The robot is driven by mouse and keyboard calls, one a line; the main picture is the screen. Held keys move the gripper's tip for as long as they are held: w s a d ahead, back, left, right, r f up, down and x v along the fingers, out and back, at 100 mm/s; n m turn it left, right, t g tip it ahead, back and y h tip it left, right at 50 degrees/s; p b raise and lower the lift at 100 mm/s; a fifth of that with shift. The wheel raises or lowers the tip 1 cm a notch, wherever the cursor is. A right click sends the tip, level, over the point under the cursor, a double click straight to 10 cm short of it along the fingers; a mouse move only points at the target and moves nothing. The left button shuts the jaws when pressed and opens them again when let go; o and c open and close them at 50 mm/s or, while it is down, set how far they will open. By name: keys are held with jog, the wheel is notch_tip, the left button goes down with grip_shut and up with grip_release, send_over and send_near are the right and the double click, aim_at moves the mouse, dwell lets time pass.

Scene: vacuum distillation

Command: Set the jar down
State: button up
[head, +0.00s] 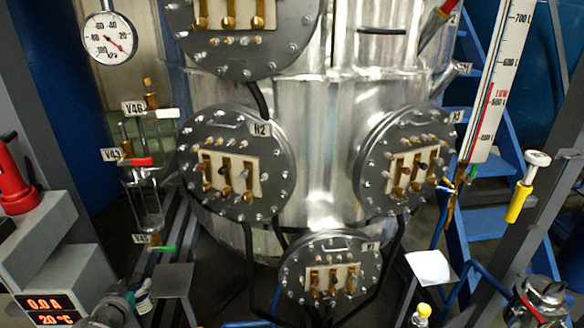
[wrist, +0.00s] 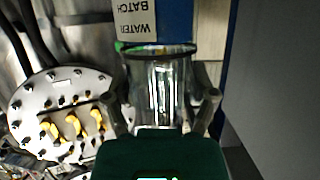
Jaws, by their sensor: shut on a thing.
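The clear glass jar (wrist: 165,78) is between the two fingers of my gripper (wrist: 163,98) in the wrist view. My gripper is shut on it, with one finger against each side. The jar's round rim faces the top of the picture. The jar looks empty, though reflections make this hard to tell. Beyond the rim is a blue surface with a white label reading "WATER BATCH" (wrist: 136,18). What lies under the jar cannot be made out. I cannot pick out the held jar or my gripper with certainty in the head view.
A large steel vessel (head: 318,120) with bolted round flanges (head: 236,190) fills the middle of the head view. A glass sight tube (head: 147,205) with valves stands left of it. A small grey plate (head: 173,281) and a white-topped plate (head: 431,267) stand low in front.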

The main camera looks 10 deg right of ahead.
notch_tip(320, 180, up, 18)
jog(key=p, duration=1.6)
jog(key=shift+f+p, duration=0.2)
jog(key=shift+p, duration=0.1)
jog(key=shift+s, duration=0.2)
